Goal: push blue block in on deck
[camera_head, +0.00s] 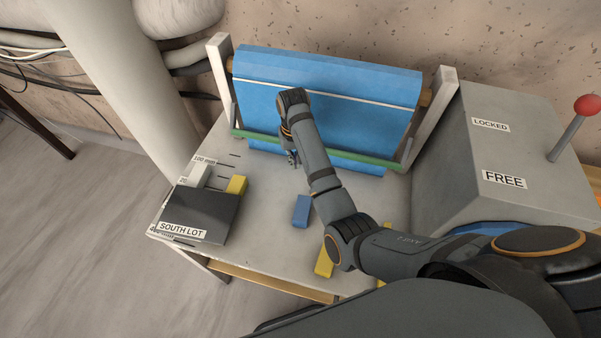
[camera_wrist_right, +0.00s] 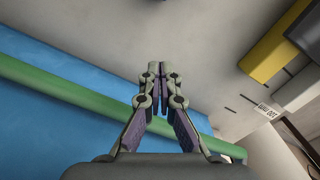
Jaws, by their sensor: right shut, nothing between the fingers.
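A blue block (camera_head: 301,210) lies on the pale slab (camera_head: 262,222), just left of my right forearm in the head view. I do not see it in the right wrist view. My right gripper (camera_head: 292,160) points down near the green bar, further back than the blue block and apart from it. In the right wrist view its fingertips (camera_wrist_right: 157,70) are together with nothing between them. No part of the slab is labelled as a deck. My left gripper is not in view.
A blue roll (camera_head: 330,88) hangs between white posts behind a green bar (camera_head: 350,155). A dark SOUTH LOT box (camera_head: 200,208), a white block (camera_head: 197,174) and a yellow block (camera_head: 237,184) are at left. Another yellow block (camera_head: 324,264) lies in front. A lever housing (camera_head: 500,150) stands right.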

